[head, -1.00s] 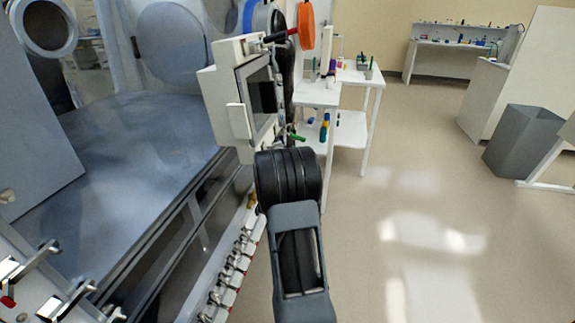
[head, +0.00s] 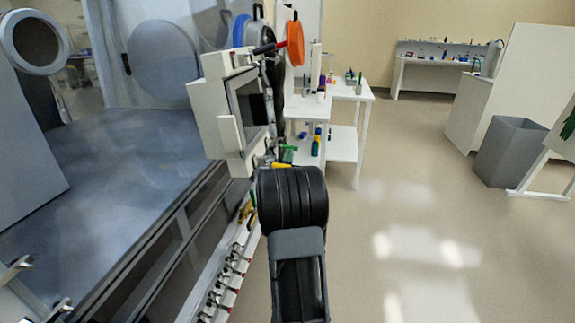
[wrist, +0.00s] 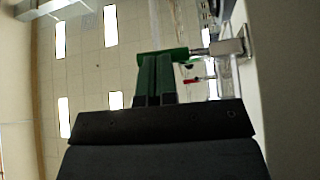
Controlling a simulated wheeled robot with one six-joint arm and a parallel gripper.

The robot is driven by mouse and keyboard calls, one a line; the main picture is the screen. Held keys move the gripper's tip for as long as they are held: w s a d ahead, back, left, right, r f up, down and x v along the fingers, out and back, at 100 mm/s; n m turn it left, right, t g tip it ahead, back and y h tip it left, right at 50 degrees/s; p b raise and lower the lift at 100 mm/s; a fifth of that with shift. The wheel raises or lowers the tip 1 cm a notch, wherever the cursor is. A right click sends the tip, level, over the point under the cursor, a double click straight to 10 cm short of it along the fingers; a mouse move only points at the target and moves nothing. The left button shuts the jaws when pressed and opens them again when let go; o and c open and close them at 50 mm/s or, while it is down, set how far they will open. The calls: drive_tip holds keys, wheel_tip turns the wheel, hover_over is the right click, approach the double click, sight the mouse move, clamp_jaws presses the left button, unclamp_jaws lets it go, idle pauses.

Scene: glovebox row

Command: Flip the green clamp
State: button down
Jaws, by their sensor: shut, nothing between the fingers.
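The green clamp (wrist: 180,53) shows in the wrist view as a green bar with a metal rod on its right, running to a bracket on a pale wall. In the head view a small green piece (head: 288,151) that looks like it shows just past my black wrist, beside the white box. My gripper (wrist: 156,62) is shut, its two fingers side by side directly below the green bar. They look at or touching the bar, with nothing gripped between them. In the head view my wrist hides the fingers.
A white box with a dark window (head: 228,112) stands close on the left, by the grey bench (head: 110,200). A row of metal clamps (head: 228,272) lines the bench edge. White tables (head: 352,95) stand beyond. A grey bin (head: 510,152) is at right; the floor between is clear.

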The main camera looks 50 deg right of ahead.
drive_tip(key=shift+n+t, duration=0.4)
drive_tip(key=shift+r, duration=0.1)
drive_tip(key=b+v, duration=0.4)
drive_tip(key=v, duration=1)
drive_tip(key=shift+a+r, duration=0.15)
drive_tip(key=shift+a, duration=0.05)
